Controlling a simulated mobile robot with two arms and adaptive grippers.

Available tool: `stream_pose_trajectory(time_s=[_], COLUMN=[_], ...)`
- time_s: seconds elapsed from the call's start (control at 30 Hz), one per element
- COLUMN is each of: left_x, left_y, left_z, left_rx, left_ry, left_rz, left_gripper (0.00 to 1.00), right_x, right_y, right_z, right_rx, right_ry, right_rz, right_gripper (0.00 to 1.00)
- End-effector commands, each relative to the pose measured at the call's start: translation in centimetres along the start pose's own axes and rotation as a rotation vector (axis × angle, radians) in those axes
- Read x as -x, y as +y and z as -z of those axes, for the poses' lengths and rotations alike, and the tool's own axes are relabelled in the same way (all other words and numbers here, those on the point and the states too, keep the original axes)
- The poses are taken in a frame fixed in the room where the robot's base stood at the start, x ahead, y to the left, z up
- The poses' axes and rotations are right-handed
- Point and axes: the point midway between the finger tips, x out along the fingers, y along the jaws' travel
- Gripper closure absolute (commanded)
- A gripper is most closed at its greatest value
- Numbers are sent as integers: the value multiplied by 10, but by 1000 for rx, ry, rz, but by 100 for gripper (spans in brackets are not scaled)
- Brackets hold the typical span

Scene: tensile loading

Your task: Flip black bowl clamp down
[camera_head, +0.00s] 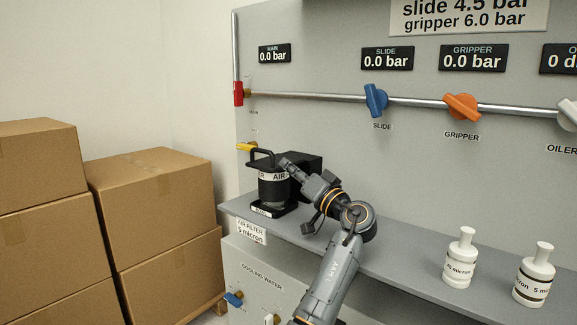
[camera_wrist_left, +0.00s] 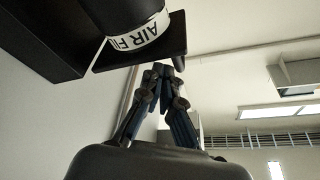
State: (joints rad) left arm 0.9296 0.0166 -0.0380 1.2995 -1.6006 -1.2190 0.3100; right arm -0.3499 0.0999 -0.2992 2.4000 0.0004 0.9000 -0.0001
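The air filter stands on the grey shelf below the yellow lever, with a black bowl (camera_head: 273,191) and a white band lettered "AIR". A black loop-shaped clamp (camera_head: 262,152) sticks up at its top left. My left gripper (camera_head: 287,163) reaches in from the lower right, its tip by the filter's upper right side. In the left wrist view the fingers (camera_wrist_left: 162,71) are together with nothing visible between them. The filter's white band (camera_wrist_left: 140,30) shows above them there, beside a dark flat plate (camera_wrist_left: 150,52). Whether the fingertips touch the filter is unclear. My right gripper is out of view.
A black box (camera_head: 303,165) sits behind the filter. Two white bottles (camera_head: 459,258) (camera_head: 534,275) stand on the right of the shelf (camera_head: 400,262). A pipe with red, blue and orange valves crosses the panel above. Cardboard boxes (camera_head: 150,200) stand at left.

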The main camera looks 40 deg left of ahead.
Motion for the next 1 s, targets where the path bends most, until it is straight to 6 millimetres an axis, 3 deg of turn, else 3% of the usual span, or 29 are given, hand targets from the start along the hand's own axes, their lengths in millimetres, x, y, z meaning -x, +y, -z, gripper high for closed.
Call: stream_pose_trajectory(time_s=[0.13, 0.6, 0.8, 1.0], left_x=[31, 136, 156, 159], left_y=[4, -15, -20, -22], left_z=[-3, 22, 27, 28], left_rx=[-4, 1, 1, 2], left_ry=[-2, 5, 6, 6], left_rz=[-10, -5, -2, 0], left_gripper=[100, 100, 100, 100], right_x=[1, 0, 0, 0], right_y=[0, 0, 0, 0], right_z=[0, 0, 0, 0], right_rx=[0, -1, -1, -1], right_ry=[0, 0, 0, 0], right_rz=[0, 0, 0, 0], right_gripper=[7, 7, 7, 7])
